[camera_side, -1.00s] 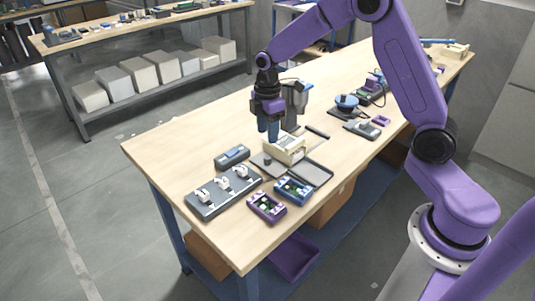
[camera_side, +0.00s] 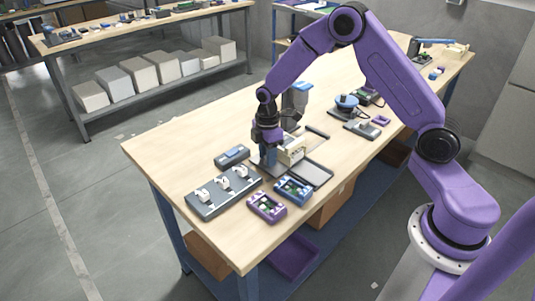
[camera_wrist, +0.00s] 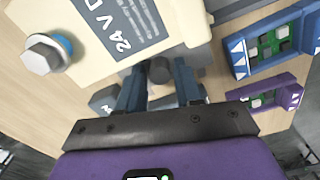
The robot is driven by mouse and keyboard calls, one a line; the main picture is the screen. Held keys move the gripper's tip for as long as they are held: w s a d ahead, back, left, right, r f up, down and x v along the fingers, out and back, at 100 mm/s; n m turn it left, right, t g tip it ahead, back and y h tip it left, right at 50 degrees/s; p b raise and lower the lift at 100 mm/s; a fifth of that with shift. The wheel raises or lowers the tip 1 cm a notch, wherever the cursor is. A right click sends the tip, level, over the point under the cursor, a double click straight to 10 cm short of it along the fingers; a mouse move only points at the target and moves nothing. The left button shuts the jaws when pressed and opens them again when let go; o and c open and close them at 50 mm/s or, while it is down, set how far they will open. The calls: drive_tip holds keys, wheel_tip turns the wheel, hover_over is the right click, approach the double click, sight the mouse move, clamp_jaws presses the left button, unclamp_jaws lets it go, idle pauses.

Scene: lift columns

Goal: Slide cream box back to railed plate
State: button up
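The cream box (camera_side: 293,149) stands on the bench at a grey plate with raised dark edges (camera_side: 314,174), which I take as the railed plate. In the wrist view the cream box (camera_wrist: 165,20) fills the top, with a dark "24 V D" label and a hex bolt in a blue ring (camera_wrist: 45,55). My gripper (camera_side: 268,163) is low at the box's left side. In the wrist view its fingers (camera_wrist: 159,80) stand apart, on either side of a dark round knob (camera_wrist: 159,70) by the box. Whether they touch it is unclear. My gripper hides part of the plate.
A grey switch panel (camera_side: 222,193), a small blue-topped box (camera_side: 232,156), and purple (camera_side: 267,207) and blue (camera_side: 294,191) trays lie close by. A dark upright device with a blue top (camera_side: 294,103) stands behind my gripper.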

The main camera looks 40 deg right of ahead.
clamp_jaws()
drive_tip(key=shift+a, duration=0.8)
drive_tip(key=shift+o, duration=2.2)
unclamp_jaws()
wheel_tip(320, 180, up, 18)
drive_tip(key=shift+f, duration=0.25)
